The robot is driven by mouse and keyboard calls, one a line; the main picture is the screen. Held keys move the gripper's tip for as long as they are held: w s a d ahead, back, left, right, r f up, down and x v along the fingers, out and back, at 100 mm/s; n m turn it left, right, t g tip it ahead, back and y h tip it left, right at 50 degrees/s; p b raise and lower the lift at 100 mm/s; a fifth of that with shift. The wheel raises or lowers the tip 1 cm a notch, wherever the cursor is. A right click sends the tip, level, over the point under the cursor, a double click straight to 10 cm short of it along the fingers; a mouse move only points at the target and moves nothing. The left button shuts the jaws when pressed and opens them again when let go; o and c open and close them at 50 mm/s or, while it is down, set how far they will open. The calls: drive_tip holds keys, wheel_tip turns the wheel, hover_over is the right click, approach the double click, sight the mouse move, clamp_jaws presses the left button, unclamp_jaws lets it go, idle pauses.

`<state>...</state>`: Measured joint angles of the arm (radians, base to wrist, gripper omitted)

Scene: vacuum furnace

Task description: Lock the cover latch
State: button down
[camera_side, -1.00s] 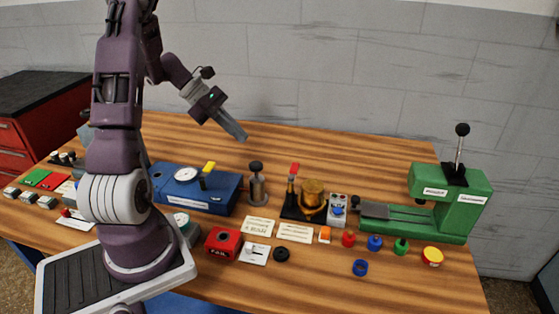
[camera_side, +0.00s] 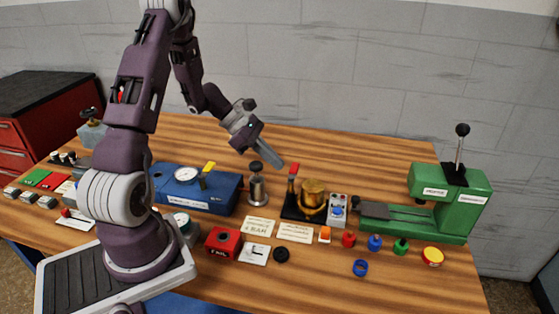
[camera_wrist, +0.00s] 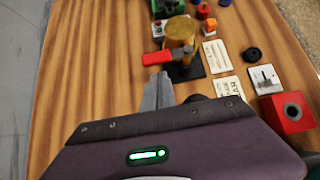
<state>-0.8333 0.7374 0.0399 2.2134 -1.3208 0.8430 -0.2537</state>
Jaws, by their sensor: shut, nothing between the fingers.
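A lever with a red handle (camera_side: 293,168) stands upright beside a brass cylinder (camera_side: 313,193) on a black base (camera_side: 290,212); I take this lever for the cover latch. In the wrist view the red handle (camera_wrist: 154,58) lies left of the brass cylinder (camera_wrist: 180,31). My gripper (camera_side: 279,165) is shut and empty, above the table just left of the red handle in the side view. In the wrist view the fingertips (camera_wrist: 159,78) point toward the handle and end just short of it. I cannot tell how far apart in depth they are.
A grey post with a black knob (camera_side: 257,185) stands under my gripper. A blue box (camera_side: 215,195) with a gauge and yellow lever is left of it. A small switch box (camera_side: 338,210) and a green press (camera_side: 455,205) stand right. The back of the table is clear.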

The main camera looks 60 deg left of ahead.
sight(298, 166)
drive_tip(key=shift+w+d, duration=0.5)
drive_tip(key=shift+d, duration=0.05)
drive_tip(key=shift+w+m+g+h, duration=0.3)
drive_tip(key=shift+w+m+g, duration=0.1)
drive_tip(key=shift+m, duration=0.2)
drive_tip(key=w+m+g, duration=0.1)
drive_tip(key=m+g+h, duration=0.1)
drive_tip(key=m, duration=0.1)
drive_tip(key=shift+w+d, duration=0.3)
drive_tip(key=shift+w, duration=0.05)
drive_tip(key=m+g, duration=0.1)
drive_tip(key=w+d+m+g, duration=0.1)
drive_tip(key=m, duration=0.1)
drive_tip(key=shift+w+h, duration=0.15)
drive_tip(key=shift+h, duration=0.25)
drive_tip(key=shift+w+d+m+g, duration=0.35)
drive_tip(key=shift+d+m+g, duration=0.15)
drive_tip(key=shift+d+m, duration=0.1)
drive_tip(key=shift+w+d+m+g, duration=0.3)
drive_tip(key=shift+d+m+g, duration=0.2)
drive_tip(key=shift+d+m, duration=0.15)
drive_tip(key=shift+w+d+m+g, duration=0.35)
drive_tip(key=shift+d+m+g, duration=0.15)
drive_tip(key=shift+d+m, duration=0.1)
drive_tip(key=shift+d, duration=0.2)
